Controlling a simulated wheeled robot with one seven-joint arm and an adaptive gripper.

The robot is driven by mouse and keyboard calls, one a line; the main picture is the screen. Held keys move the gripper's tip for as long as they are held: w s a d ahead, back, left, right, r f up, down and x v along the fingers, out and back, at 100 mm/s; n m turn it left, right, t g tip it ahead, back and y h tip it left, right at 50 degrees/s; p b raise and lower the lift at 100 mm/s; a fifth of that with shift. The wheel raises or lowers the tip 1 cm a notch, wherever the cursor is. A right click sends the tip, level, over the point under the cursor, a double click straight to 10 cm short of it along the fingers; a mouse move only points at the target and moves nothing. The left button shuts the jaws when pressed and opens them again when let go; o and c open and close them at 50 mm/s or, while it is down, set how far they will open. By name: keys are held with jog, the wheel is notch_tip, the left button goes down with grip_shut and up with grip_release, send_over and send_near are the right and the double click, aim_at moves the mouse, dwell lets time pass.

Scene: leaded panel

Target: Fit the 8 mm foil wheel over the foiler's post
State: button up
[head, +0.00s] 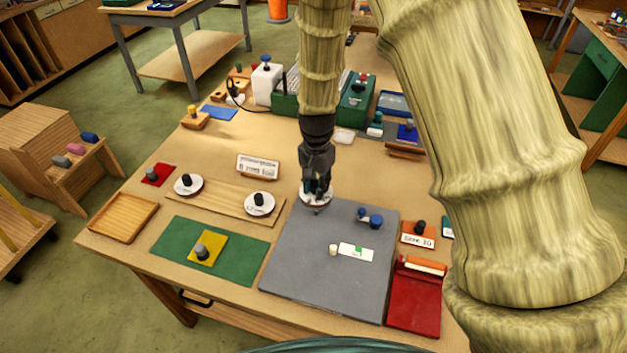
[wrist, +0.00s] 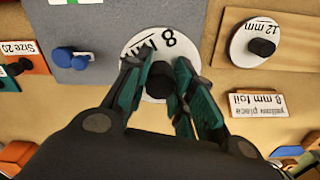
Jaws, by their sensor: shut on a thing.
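The 8 mm foil wheel (wrist: 150,50) is a white disc with a black knob, marked 8 mm in the wrist view. My gripper (wrist: 160,78) is shut on its black knob. In the head view the wheel (head: 316,200) is at the back left edge of the grey board (head: 300,270), under my gripper (head: 316,182). I cannot tell whether it touches anything beneath. A short cream peg (head: 333,250) stands on the grey board nearer the front, beside a white card (head: 356,252). I cannot tell whether this peg is the foiler's post.
Two other white wheels (head: 188,185) (head: 260,203) sit on a wooden board to the left; the nearer is marked 12 mm in the wrist view (wrist: 257,45). A blue knobbed piece (head: 370,218) lies on the grey board's right side. A sign (head: 258,166) stands behind.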

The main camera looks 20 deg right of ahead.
jog(key=shift+s+d+r, duration=0.1)
jog(key=shift+s+r, duration=0.1)
jog(key=shift+w+f, duration=0.75)
jog(key=shift+f, duration=0.25)
jog(key=shift+s+f+b, duration=0.35)
jog(key=shift+s+b, duration=0.05)
jog(key=shift+s, duration=0.05)
jog(key=shift+f, duration=0.35)
jog(key=shift+w+f+b, duration=0.25)
jog(key=shift+f+b, duration=0.2)
jog(key=shift+f, duration=0.35)
jog(key=shift+s+f+b, duration=0.15)
jog(key=shift+f+b, duration=0.15)
jog(key=shift+f, duration=0.5)
